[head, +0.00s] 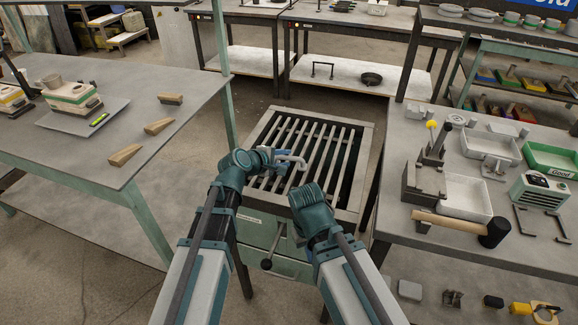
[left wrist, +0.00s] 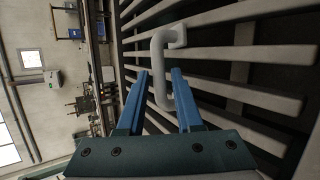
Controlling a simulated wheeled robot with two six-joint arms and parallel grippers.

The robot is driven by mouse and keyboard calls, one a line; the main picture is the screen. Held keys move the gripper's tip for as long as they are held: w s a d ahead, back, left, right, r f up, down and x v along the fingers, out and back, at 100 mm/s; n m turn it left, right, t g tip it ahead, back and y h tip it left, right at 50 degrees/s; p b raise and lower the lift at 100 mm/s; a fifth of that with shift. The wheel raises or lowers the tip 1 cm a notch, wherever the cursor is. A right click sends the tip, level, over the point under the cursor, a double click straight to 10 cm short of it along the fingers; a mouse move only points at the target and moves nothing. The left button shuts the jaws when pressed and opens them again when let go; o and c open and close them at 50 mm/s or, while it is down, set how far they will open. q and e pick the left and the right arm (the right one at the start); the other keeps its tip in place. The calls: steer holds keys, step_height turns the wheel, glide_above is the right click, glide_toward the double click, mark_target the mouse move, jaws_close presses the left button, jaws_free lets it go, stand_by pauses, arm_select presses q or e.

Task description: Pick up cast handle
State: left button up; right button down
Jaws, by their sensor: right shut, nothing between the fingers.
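The cast handle (head: 291,160) is a pale grey C-shaped piece at the metal grate (head: 352,172). In the left wrist view the cast handle (left wrist: 158,62) shows large against the bars. My left gripper (head: 279,160) is over the grate, at the handle.
A grey table (head: 70,142) with wedges and a moulding box is at the left. A workbench (head: 470,240) at the right holds trays, a mallet (head: 465,227) and a green box (head: 545,190). Most of the grate is bare.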

arm_select(q)
steer(key=shift+x, duration=0.85)
steer(key=shift+s+r, duration=0.1)
steer(key=shift+c, duration=0.2)
steer(key=shift+a, duration=0.1)
jaws_close()
steer(key=shift+r, duration=0.15)
